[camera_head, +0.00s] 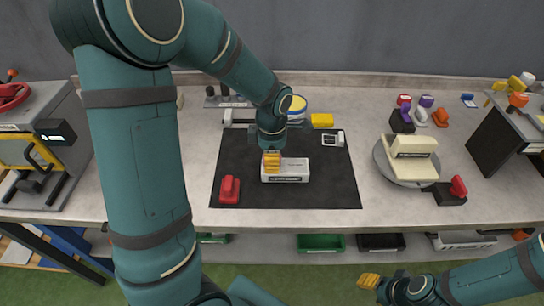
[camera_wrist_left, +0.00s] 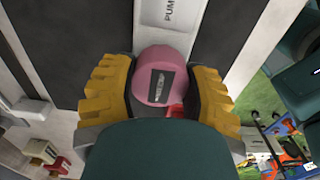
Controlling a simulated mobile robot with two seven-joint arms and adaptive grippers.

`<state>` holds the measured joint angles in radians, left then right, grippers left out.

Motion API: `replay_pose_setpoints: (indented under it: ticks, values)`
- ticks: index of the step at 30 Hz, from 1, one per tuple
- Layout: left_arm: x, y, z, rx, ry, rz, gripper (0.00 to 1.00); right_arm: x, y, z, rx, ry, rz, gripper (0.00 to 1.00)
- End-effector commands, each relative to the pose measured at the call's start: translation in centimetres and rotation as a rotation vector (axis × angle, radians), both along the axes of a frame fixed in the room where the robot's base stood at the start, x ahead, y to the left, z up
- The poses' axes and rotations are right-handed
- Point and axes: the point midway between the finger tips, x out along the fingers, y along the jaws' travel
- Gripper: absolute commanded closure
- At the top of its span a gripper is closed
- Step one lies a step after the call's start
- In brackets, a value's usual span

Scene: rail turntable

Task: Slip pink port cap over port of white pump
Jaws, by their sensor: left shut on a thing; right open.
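The white pump (camera_head: 290,175) lies on the dark mat in the middle of the bench. In the left wrist view its white body (camera_wrist_left: 172,18) carries lettering that begins "PUM". My left gripper (camera_head: 271,160) points down at the pump's left part. Its yellow fingers (camera_wrist_left: 163,92) are shut on the pink port cap (camera_wrist_left: 150,85), one on each side. The cap lies right in front of the pump's body; the port is hidden, so I cannot tell whether the cap is over it. My right gripper (camera_head: 369,282) is open, low in front of the bench.
On the dark mat (camera_head: 330,195), a red-topped block (camera_head: 229,190) stands at left and a white fitting (camera_head: 333,139) at back right. A yellow block (camera_head: 322,120) is behind. A round turntable (camera_head: 380,165) bearing a cream part stands right. The mat's front right is clear.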

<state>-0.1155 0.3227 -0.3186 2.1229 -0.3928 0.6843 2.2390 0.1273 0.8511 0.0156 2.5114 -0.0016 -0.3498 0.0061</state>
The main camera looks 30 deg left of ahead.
Motion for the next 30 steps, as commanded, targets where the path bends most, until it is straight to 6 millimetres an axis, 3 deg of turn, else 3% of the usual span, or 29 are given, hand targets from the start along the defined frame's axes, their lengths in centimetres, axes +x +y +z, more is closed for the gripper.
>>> replay_pose_setpoints:
  ticks: [30]
  values:
    - [0.00,-0.01,-0.72,0.000,0.000,-0.001,0.68,0.01,0.00,-0.48,0.000,0.000,0.000,0.53]
